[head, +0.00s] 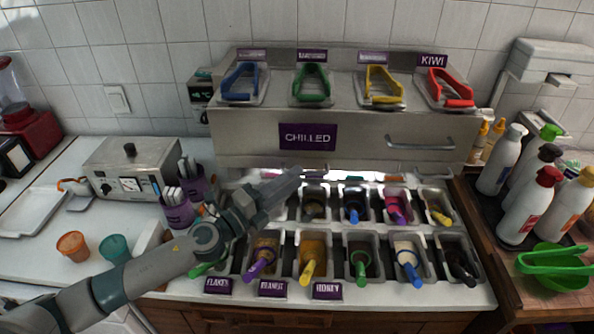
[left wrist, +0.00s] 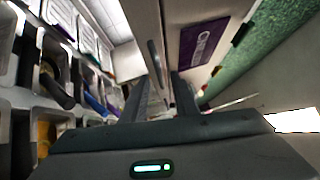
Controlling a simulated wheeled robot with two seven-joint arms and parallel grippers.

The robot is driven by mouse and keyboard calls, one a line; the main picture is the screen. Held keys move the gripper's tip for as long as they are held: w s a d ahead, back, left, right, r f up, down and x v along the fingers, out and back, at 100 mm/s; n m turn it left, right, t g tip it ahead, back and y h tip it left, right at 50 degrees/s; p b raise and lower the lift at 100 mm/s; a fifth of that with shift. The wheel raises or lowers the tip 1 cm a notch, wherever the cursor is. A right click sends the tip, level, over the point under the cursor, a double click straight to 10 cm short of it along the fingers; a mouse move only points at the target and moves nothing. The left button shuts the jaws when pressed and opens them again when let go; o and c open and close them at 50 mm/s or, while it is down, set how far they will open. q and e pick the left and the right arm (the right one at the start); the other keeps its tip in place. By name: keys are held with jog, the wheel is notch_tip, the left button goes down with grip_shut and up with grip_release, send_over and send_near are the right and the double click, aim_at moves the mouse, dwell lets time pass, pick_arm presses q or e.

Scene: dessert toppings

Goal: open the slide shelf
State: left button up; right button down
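The steel slide shelf (head: 255,140) carries a purple CHILLED label (head: 307,137) and stands at the back of the counter. Its front panel is down above the topping bins, with a thin bar handle (head: 420,143) on its right half. My left gripper (head: 290,180) is in front of and below the panel, left of the handle and apart from it. Its fingers (left wrist: 168,98) look close together with nothing between them. In the left wrist view, the CHILLED label (left wrist: 203,45) is just beyond the fingers. My right gripper is not in view.
Two rows of bins (head: 335,232) with colored-handled scoops lie under the gripper. Colored tongs (head: 383,85) rest on top of the shelf. Squeeze bottles (head: 530,205) stand on a tray at right. Purple cups (head: 178,210) and a white machine (head: 130,168) are at left.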

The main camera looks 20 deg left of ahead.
pick_arm(q)
jog(key=shift+x, duration=1.05)
jog(key=shift+c, duration=0.7)
grip_shut()
